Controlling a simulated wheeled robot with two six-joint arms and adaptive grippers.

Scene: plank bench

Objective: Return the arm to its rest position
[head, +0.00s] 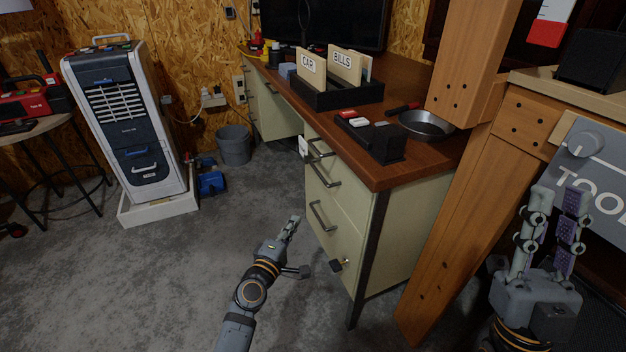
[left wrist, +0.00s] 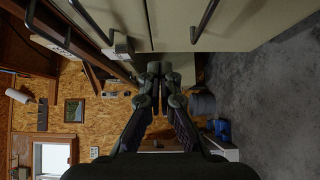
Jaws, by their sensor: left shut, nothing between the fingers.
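My left arm comes in from the bottom of the head view, and its left gripper (head: 293,226) is in the air over the floor, left of the desk's drawers (head: 336,197). Its fingers are shut with nothing between them. In the left wrist view the left gripper (left wrist: 155,78) shows its fingers together, near the drawer fronts (left wrist: 215,22). My right gripper (head: 558,207) is raised at the right, in front of a grey panel with lettering. Its two fingers stand apart and nothing shows between them.
A thick wooden post (head: 450,215) stands between the desk and my right gripper. A grey bucket (head: 234,146) and open concrete floor lie left.

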